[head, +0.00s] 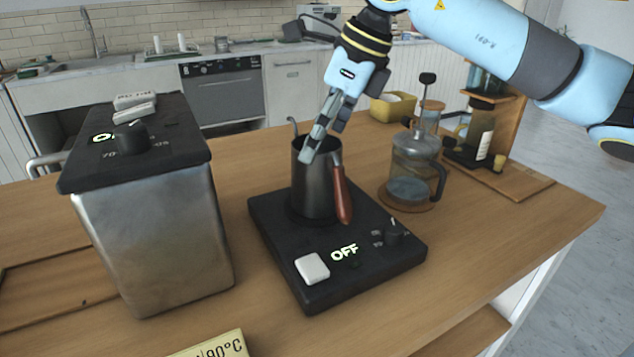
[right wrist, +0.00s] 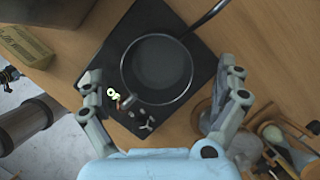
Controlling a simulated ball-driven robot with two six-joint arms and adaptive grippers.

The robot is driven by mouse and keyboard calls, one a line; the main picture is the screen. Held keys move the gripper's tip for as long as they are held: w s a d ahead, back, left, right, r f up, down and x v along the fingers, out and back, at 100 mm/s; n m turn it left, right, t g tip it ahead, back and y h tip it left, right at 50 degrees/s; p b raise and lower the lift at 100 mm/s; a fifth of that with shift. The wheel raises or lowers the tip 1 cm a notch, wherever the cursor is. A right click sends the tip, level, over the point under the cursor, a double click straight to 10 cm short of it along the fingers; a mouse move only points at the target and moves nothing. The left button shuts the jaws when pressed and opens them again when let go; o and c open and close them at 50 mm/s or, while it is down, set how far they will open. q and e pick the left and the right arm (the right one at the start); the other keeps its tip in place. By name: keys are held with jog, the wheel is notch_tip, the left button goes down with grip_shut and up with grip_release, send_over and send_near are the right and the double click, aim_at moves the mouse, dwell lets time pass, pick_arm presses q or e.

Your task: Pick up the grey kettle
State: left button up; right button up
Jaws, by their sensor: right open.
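The grey kettle (head: 312,185) stands upright on the black hot plate (head: 392,262). It has an open top, a thin spout at its back left and a reddish-brown handle on the right that slants down toward the front. In the right wrist view, I look down into the round kettle (right wrist: 158,70), with its spout at the upper right. My right gripper (head: 325,140) is over the kettle's top, its fingers pointing down. In the right wrist view, this gripper (right wrist: 161,77) is open, with its fingers spread to either side of the kettle's rim. Nothing is held. My left gripper is not in view.
A glass French press (head: 416,168) stands right of the hot plate. A large metal box with a black top (head: 150,235) stands to the left. A wooden stand with bottles (head: 507,125) is at the back right. The counter's front right (head: 500,235) is bare.

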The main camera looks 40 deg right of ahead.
jog(key=x, duration=0.5)
jog(key=shift+s+a+f, duration=0.1)
jog(key=shift+s+f, duration=0.05)
jog(key=shift+f, duration=0.3)
jog(key=shift+c, duration=0.8)
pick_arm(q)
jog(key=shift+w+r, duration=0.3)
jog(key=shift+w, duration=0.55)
pick_arm(e)
jog(key=c, duration=1.4)
